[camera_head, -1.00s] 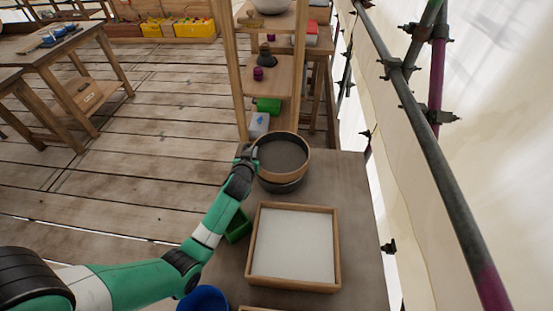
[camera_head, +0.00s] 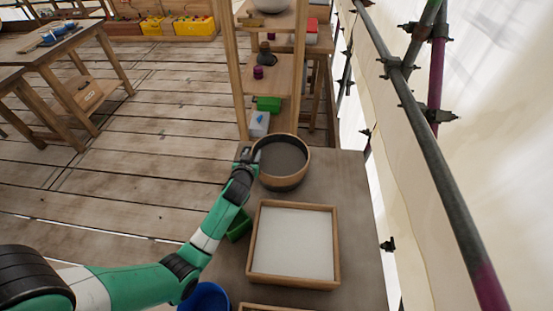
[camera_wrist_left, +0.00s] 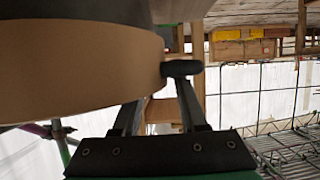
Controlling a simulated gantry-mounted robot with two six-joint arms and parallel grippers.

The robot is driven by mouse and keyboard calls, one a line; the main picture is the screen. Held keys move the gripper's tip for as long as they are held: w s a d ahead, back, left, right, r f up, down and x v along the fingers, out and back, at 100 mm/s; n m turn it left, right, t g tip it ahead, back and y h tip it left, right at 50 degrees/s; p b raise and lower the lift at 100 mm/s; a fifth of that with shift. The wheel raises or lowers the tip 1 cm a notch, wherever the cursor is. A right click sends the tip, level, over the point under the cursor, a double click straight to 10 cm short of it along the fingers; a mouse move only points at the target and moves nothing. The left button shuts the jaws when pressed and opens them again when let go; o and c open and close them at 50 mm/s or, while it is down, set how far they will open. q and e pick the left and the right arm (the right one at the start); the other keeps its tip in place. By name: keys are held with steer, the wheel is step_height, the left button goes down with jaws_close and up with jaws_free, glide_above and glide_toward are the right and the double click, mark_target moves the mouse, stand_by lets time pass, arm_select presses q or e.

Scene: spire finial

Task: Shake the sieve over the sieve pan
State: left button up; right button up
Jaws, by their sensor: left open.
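The round sieve (camera_head: 285,183) has a wooden rim and a dark grey inside. It is at the far end of the table in the head view, and its pale wooden wall (camera_wrist_left: 90,65) fills the upper left of the left wrist view. The sieve pan is hidden beneath the sieve, so I cannot tell how the two touch. My left gripper (camera_head: 248,158) is at the sieve's left side. My right gripper is not in view.
A square wooden frame with a pale sheet (camera_head: 294,243) lies on the table (camera_head: 360,230) nearer me. A green container (camera_head: 238,227) and a blue bowl (camera_head: 205,298) are at the table's left edge. A wooden shelf (camera_head: 243,90) stands behind; scaffold poles run along the right.

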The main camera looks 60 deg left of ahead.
arm_select(q)
steer(key=v, duration=0.7)
steer(key=shift+s+d, duration=0.2)
